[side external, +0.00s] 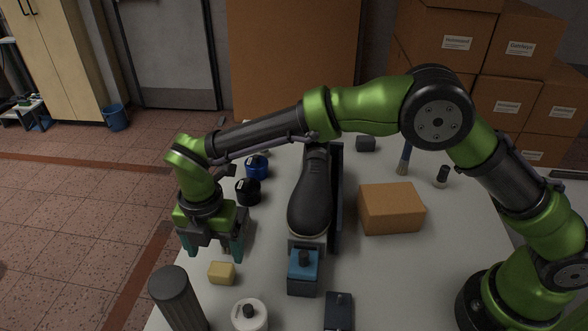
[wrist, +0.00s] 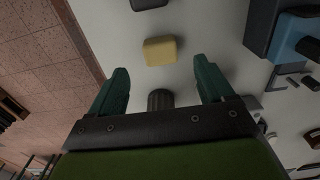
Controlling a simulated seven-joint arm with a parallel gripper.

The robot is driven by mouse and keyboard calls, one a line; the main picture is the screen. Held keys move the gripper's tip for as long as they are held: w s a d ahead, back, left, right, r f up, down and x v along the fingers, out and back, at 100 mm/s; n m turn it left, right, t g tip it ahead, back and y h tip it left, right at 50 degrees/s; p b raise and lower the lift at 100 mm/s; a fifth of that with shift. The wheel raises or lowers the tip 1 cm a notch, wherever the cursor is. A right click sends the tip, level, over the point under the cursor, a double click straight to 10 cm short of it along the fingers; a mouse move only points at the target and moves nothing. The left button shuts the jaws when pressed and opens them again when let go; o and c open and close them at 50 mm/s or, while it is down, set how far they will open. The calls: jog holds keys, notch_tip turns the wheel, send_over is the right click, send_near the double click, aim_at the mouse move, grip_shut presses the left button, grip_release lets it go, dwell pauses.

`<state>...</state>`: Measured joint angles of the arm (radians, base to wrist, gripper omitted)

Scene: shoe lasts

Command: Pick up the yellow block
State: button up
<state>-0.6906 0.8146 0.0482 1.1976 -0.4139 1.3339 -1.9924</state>
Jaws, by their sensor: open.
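The yellow block (side external: 222,273) lies on the white table near its left edge in the side external view. In the wrist view the yellow block (wrist: 160,50) sits ahead of the fingertips, roughly centred between them. My gripper (side external: 217,250) is open and empty, just behind the block and above the table in the side external view. In the wrist view its two green fingers (wrist: 160,80) are wide apart. Nothing is between the fingertips. The block is not touched by the fingers as far as I can see.
A dark ribbed cylinder (side external: 178,297) and a white round container (side external: 250,314) stand near the block. A blue-and-black clamp (side external: 303,272) holding a dark shoe last (side external: 311,195) stands to the right. A cardboard box (side external: 391,208) is further right. Blue (side external: 257,167) and black (side external: 248,191) jars stand behind.

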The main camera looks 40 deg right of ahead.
aim_at(220, 268)
jog(key=shift+f, duration=3.4)
jog(key=c, duration=1)
